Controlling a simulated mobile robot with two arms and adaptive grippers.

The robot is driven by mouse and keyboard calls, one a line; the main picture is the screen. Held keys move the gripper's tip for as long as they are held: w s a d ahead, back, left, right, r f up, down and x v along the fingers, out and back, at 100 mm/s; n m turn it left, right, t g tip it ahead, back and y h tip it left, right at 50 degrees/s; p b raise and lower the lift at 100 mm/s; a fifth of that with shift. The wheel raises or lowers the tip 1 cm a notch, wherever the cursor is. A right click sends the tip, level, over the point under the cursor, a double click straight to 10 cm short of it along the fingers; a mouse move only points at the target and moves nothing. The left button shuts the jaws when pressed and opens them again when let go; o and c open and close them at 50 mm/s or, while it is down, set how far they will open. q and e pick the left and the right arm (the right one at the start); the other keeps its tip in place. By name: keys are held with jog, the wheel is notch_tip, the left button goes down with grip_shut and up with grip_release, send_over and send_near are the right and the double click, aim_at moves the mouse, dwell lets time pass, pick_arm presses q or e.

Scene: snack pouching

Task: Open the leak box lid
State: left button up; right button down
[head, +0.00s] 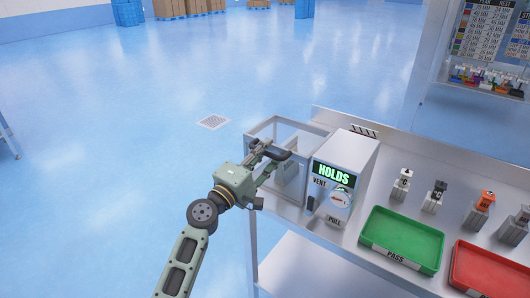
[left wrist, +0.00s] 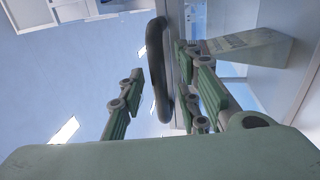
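The leak box (head: 290,190) is a clear-walled box with a grey frame, at the left end of the steel bench in the head view. Its lid looks closed, though my gripper hides part of it. A dark bar handle (left wrist: 158,70) shows in the left wrist view. My left gripper (head: 266,158) is over the top of the box at the handle. In the left wrist view its fingers (left wrist: 165,95) are spread, one on each side of the handle, with a gap on the left side. My right gripper is in neither view.
A grey unit (head: 345,158) with a lit HOLDS display, a VENT label and a PULL label stands right of the box. A green PASS tray (head: 397,263), a red tray (head: 490,270) and several small holders are further right. Open floor lies left of the bench.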

pick_arm(q)
jog(key=shift+c, duration=0.5)
grip_shut()
jog(key=shift+w, duration=0.1)
